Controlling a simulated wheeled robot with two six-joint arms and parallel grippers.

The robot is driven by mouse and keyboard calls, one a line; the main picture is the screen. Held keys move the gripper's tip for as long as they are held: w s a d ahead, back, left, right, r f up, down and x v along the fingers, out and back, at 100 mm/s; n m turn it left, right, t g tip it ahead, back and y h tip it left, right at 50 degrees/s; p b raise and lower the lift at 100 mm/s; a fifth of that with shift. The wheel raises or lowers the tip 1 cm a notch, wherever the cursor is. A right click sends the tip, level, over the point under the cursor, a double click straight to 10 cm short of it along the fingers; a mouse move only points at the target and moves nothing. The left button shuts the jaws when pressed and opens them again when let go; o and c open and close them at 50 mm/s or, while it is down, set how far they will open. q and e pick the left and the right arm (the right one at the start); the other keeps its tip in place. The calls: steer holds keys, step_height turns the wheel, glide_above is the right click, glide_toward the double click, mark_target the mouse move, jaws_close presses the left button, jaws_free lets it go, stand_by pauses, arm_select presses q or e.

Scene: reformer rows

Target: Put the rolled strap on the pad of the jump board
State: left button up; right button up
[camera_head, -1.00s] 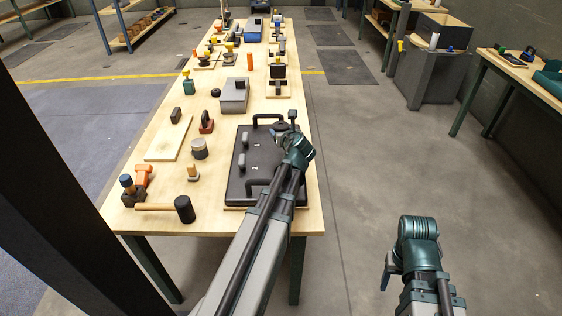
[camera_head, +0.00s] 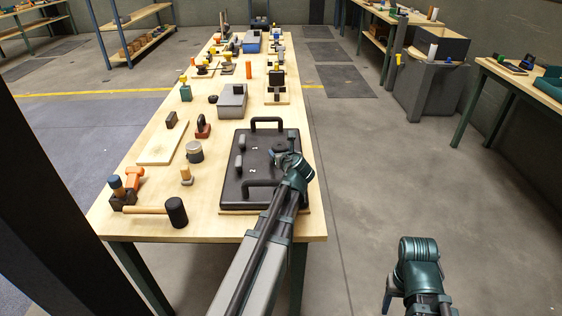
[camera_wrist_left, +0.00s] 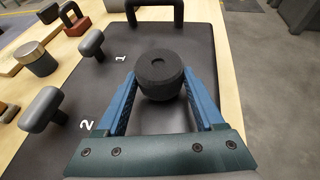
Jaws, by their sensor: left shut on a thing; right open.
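My left gripper (camera_head: 282,156) is shut on the rolled strap (camera_wrist_left: 160,72), a dark grey roll with a small hollow on top. The strap is upright between the blue fingers in the left wrist view. It is over the right part of a black board (camera_head: 236,188) with two black handles and the marks 1 and 2, which seems to be the jump board. I cannot tell whether the strap touches its dark pad (camera_wrist_left: 125,78). My right gripper (camera_head: 388,302) is open, low at the right, away from the bench and partly cut off by the frame.
Two grey knobs (camera_wrist_left: 44,108) stand along the board's left side. A mallet (camera_head: 174,211), a round tin (camera_head: 194,152) and a grey box (camera_head: 232,99) are on the wooden bench (camera_head: 203,228). Open floor lies right of the bench.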

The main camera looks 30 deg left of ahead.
arm_select(q)
steer(key=shift+f, duration=0.7)
arm_select(e)
steer(key=shift+f, duration=0.75)
arm_select(q)
steer(key=shift+b, duration=0.3)
steer(key=shift+f, duration=0.25)
steer(key=o, duration=1.4)
steer(key=shift+r, duration=0.1)
arm_select(e)
steer(key=shift+f, duration=0.1)
arm_select(q)
steer(key=shift+r, duration=0.2)
steer(key=p+v, duration=0.4)
steer(key=v, duration=0.6)
steer(key=shift+s+d+r, duration=0.1)
steer(key=shift+s+d, duration=0.05)
steer(key=shift+p+v, duration=0.4)
steer(key=shift+v, duration=0.35)
arm_select(e)
steer(key=shift+r, duration=2.45)
